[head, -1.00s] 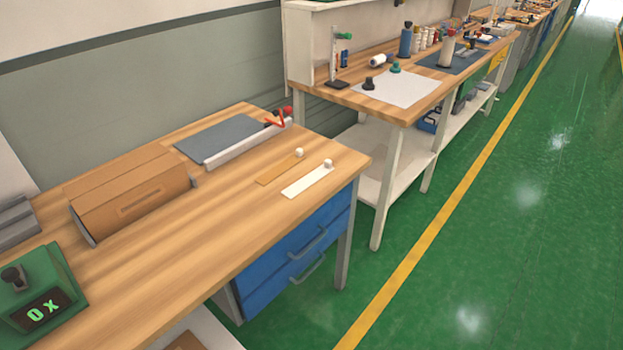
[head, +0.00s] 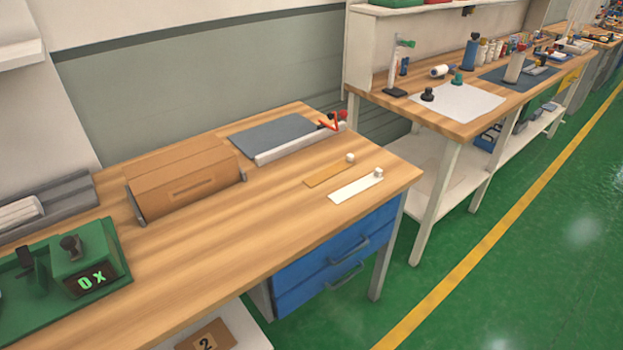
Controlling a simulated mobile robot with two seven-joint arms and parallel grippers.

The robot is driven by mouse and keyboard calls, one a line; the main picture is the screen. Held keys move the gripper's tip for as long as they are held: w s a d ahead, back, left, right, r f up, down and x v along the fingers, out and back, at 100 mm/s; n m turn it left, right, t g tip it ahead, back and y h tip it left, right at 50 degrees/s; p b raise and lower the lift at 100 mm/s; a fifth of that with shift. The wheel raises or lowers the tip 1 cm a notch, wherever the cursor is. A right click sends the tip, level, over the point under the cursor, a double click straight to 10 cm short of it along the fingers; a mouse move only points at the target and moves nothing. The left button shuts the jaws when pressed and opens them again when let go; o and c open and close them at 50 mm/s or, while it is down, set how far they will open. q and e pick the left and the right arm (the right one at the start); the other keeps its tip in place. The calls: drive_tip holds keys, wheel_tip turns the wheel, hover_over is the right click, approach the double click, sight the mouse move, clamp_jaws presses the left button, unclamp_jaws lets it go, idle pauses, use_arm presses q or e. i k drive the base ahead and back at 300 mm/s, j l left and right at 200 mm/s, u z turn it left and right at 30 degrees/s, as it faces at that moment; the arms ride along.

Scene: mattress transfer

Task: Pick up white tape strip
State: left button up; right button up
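The white tape strip (head: 353,188) lies flat on the wooden workbench (head: 230,240), near its right front edge. A small white knob-like piece sits at the strip's far right end. A tan strip (head: 327,176) with a similar white piece lies just behind it, roughly parallel and apart from it. Neither of my grippers shows in the head view.
A brown cardboard-like box (head: 185,180) and a grey board with a white bar (head: 285,138) and red-tipped handle stand behind. A green device reading "0 x" (head: 85,270) is at the left. Blue drawers (head: 335,262) hang below. A second bench (head: 470,125) stands right.

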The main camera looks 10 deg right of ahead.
sight(352, 189)
drive_tip(key=l+u, duration=1)
drive_tip(key=l, duration=0.25)
drive_tip(key=k+l+u, duration=0.2)
drive_tip(key=l, duration=0.7)
drive_tip(key=k+l+u, duration=0.15)
drive_tip(key=l, duration=0.35)
